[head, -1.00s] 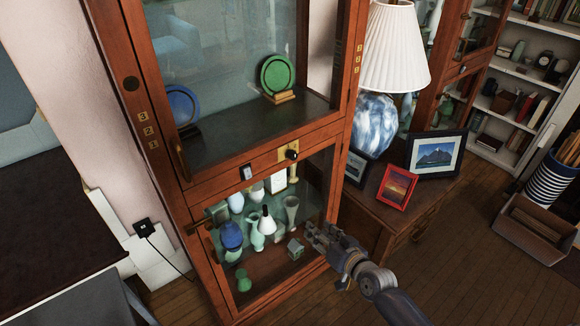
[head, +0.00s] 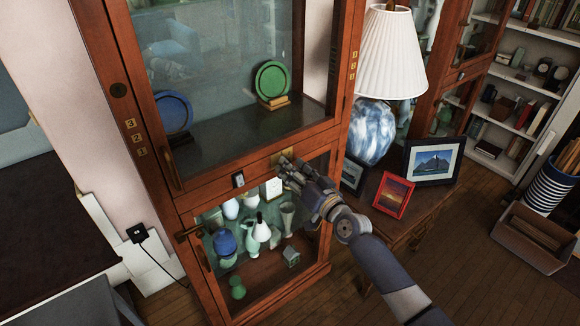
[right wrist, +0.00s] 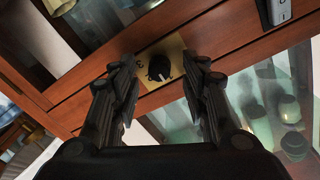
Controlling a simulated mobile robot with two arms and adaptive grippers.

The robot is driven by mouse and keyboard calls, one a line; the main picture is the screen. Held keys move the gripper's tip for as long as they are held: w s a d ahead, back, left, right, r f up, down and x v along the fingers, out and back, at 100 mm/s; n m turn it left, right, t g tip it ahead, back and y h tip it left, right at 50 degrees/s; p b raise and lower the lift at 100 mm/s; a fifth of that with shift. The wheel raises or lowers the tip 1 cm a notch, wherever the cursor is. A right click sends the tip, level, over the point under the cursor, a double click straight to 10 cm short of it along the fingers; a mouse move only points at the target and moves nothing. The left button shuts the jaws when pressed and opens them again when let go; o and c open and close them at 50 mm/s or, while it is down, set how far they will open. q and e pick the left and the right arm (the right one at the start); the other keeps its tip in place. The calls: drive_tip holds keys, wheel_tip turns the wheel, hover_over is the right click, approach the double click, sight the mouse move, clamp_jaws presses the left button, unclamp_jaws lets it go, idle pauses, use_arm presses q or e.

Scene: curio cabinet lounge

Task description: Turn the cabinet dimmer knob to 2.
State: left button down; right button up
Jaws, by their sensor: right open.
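The dimmer knob (right wrist: 159,68) is a black round knob with a light pointer line, on a brass plate (right wrist: 171,45) set in the cabinet's wooden rail. A figure is partly visible on the plate beside the knob in the right wrist view; the other marks are hidden or too small to read. In the head view the brass plate (head: 287,155) shows just beyond my fingers, and the knob is hidden. My right gripper (head: 288,168) is open in front of the plate. In the right wrist view its fingers (right wrist: 163,85) stand on either side of the knob, apart from it. My left gripper is out of view.
A light switch (head: 238,180) sits on the same rail, left of the plate. Glass doors above and below show plates and vases (head: 261,230) inside. A side table to the right holds a lamp (head: 373,130) and framed pictures (head: 393,194).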

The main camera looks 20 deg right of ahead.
drive_tip(key=shift+x, duration=0.8)
drive_tip(key=shift+c, duration=0.2)
clamp_jaws()
drive_tip(key=shift+m, duration=0.5)
drive_tip(key=m+p, duration=0.1)
drive_tip(key=m, duration=0.9)
drive_tip(key=shift+g+p, duration=0.4)
drive_tip(key=shift+m, duration=0.4)
drive_tip(key=shift+o, duration=0.2)
unclamp_jaws()
drive_tip(key=shift+d, duration=0.1)
